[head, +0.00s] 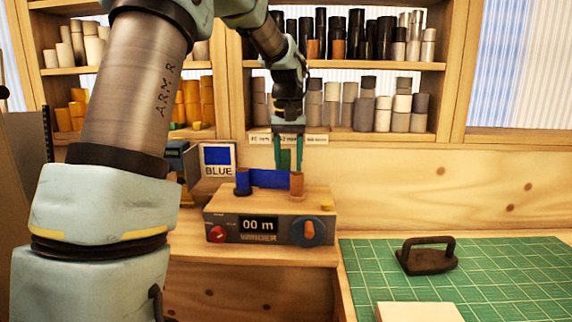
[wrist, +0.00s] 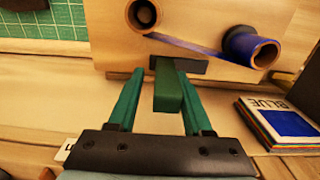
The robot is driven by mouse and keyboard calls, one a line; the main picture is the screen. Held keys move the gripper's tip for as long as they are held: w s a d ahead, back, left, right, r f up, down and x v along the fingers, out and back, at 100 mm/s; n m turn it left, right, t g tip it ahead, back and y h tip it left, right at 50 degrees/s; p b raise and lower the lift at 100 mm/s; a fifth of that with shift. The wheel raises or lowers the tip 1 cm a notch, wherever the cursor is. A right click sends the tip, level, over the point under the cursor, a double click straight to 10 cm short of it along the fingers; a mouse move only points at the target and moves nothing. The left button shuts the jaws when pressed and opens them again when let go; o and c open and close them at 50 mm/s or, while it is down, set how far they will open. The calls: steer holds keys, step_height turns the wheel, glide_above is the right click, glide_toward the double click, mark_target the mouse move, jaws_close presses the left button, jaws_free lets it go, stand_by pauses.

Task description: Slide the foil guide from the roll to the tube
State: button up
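The winder (head: 270,228) stands on the wooden bench. The blue foil roll (head: 243,183) is on its left and the brown tube (head: 297,184) on its right, with blue foil (head: 268,178) stretched between them. In the wrist view the roll (wrist: 246,50) is at right and the tube (wrist: 143,14) at left. The foil guide has a green handle (wrist: 168,92) and a dark grey plate beside the foil; whether they touch is unclear. My gripper (wrist: 160,98) is open, its teal fingers on either side of the handle, with gaps. It also shows above the winder (head: 289,152).
A blue-labelled card (head: 217,158) stands behind the winder at left. A green cutting mat (head: 510,285) with a dark handled block (head: 427,255) lies at right. Shelves (head: 350,137) of rolls are behind my arm. The winder display reads "00 m".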

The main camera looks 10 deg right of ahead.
steer(key=shift+o, duration=0.8)
steer(key=shift+a, duration=0.1)
step_height(320, 180, up, 11)
steer(key=shift+f+b, duration=0.1)
steer(key=shift+b, duration=0.85)
